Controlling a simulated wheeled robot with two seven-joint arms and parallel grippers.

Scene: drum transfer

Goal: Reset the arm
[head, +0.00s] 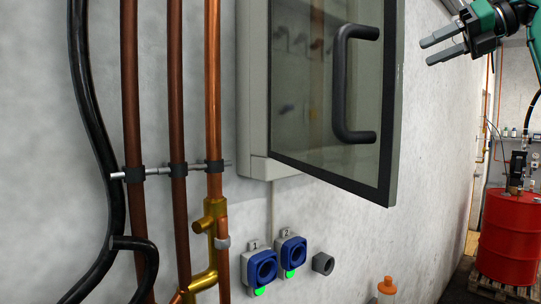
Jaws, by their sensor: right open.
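My right gripper (435,48) is at the upper right of the head view, its two grey fingers pointing left. It is open and empty, apart from the cabinet to its left. Its green and black arm (500,18) comes in from the top right corner. My left gripper is not in view.
A wall cabinet (255,85) has a glass door with a dark handle (341,85), standing a little out from the wall. Copper pipes (213,90) and a black hose (88,120) run down the left. Blue sockets (262,267) sit below. A red drum (510,238) stands on a pallet at right.

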